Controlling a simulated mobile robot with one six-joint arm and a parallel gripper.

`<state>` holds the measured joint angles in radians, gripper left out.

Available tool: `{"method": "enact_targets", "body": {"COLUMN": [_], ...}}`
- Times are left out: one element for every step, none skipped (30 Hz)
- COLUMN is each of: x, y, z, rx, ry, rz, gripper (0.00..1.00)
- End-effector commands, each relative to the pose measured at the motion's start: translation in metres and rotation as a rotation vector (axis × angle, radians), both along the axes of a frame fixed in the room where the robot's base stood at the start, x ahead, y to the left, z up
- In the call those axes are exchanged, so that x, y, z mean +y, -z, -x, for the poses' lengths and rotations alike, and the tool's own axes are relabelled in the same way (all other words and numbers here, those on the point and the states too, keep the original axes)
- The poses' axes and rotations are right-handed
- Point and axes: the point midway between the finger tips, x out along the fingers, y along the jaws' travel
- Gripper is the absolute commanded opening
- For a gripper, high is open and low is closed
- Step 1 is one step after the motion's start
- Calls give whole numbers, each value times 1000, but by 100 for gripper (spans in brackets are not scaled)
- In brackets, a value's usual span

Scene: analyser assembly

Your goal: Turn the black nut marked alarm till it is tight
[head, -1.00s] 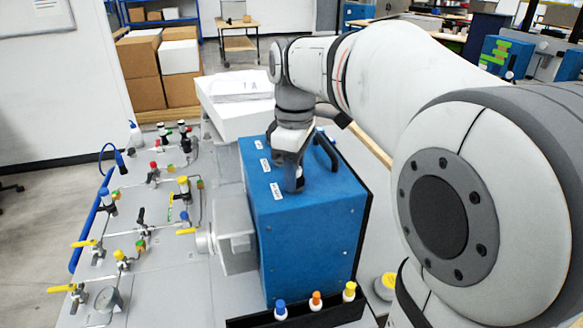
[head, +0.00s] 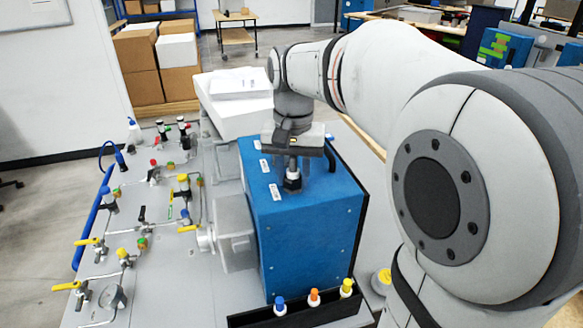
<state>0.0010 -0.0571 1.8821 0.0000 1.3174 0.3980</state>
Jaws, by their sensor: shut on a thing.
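The blue analyser box (head: 310,240) stands upright on the bench in the head view. On its top, near the front edge, is a black nut (head: 292,184), with a small white label (head: 275,191) to its left; the writing is too small to read. My gripper (head: 292,173) points straight down over the box top, with its wide body across the picture. Its jaws are shut on the black nut, though the fingers partly hide the contact.
Two more white labels lie farther back on the box top. A black handle (head: 331,155) stands right of my gripper. A black tray (head: 335,314) with several coloured-cap bottles is in front. Pipes and valves (head: 125,256) fill the left bench.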

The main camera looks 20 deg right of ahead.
Motion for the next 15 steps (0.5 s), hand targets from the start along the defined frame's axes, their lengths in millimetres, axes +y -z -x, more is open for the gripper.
{"method": "enact_targets", "body": {"x": [0,0,0,0,0,0,0,0,0,0,0,0,0,0,0], "y": [-2,-2,-2,-2,-2,-2,-2,-2,-2,-2,-2,-2,-2,-2,-2], "z": [0,0,0,0,0,0,0,0,0,0,0,0,0,0,0], "rx": [-1,-2,-2,-2,-2,-2,-2,-1,-1,-1,-1,-2,-3,-3,-3], "ry": [61,102,157,198,238,294,334,376,430,470,507,551,580,604,629], "rz": [0,0,0,0,0,0,0,0,0,0,0,0,0,0,0], "gripper": [5,5,5,5,5,5,5,5,5,5,5,5,5,5,5]}}
